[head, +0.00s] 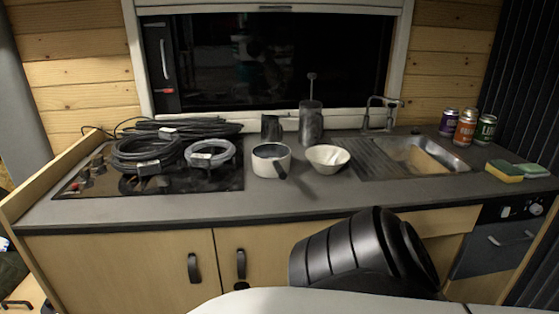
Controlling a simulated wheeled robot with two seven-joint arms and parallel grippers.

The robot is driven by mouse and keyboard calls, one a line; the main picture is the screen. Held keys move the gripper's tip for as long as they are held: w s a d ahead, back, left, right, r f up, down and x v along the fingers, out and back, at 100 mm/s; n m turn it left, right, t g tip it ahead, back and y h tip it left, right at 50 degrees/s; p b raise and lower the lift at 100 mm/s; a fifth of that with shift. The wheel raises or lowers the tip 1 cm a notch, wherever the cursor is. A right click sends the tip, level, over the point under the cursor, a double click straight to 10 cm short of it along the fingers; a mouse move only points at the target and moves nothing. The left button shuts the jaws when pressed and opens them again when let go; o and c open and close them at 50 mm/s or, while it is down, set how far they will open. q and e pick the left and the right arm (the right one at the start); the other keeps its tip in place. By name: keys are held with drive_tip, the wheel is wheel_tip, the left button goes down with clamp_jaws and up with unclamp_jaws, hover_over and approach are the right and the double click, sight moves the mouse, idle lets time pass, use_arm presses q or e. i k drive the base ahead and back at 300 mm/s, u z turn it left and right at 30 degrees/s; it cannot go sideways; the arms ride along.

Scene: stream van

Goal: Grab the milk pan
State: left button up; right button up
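The milk pan (270,162) is a small whitish pan with a dark inside, standing upright on the grey counter in the middle of the head view. Its dark handle points toward the front right. A white fluted bowl (328,160) stands close to its right. Neither of my grippers shows in this view. A black ribbed part, which seems to be mine, is low in front of the cabinets. Nothing is touching the pan from my side.
The counter (250,206) is clear in front of the pan. Coiled cables (145,152) cover the hob (85,185) at left. A dark cup (271,127) and a French press (311,122) stand behind. A sink (415,158), cans (466,127) and sponges (505,170) are at right.

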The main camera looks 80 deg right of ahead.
sight(280, 168)
drive_tip(key=z, duration=0.65)
drive_tip(key=k, duration=0.7)
drive_tip(key=z, duration=0.75)
